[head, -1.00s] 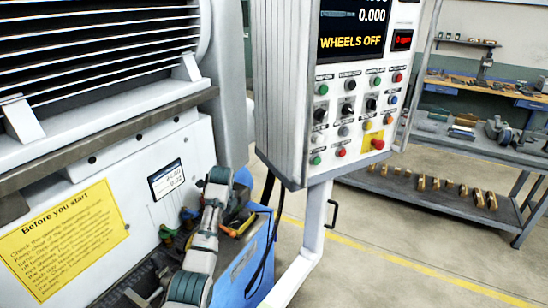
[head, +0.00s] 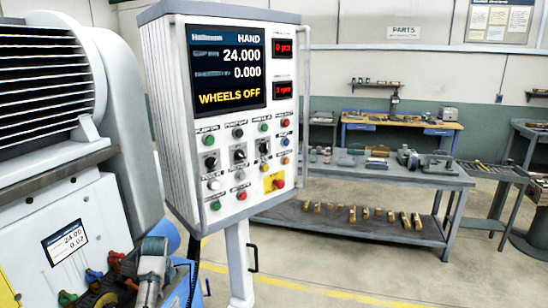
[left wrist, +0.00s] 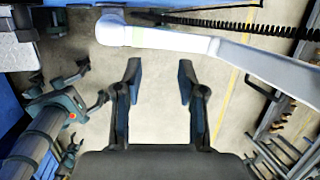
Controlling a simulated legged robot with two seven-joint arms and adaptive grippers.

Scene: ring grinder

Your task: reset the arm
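My left gripper (left wrist: 160,75) is open in the left wrist view, with two dark fingers apart and nothing between them. The pale floor shows behind the gap. In the head view my left arm rises at the bottom left, beside the grinder's white front (head: 85,215); its fingertips cannot be made out there. At the left of the left wrist view is another dark arm with finger-like parts; it may be my right arm, but its grip is unclear. My right gripper does not show in the head view.
The control panel (head: 228,110) stands on a white post (head: 238,265) close to my left arm; its screen reads "WHEELS OFF". Coloured knobs (head: 92,275) are beside the arm. A grey workbench (head: 400,178) stands behind at right. The floor (head: 330,262) between is clear.

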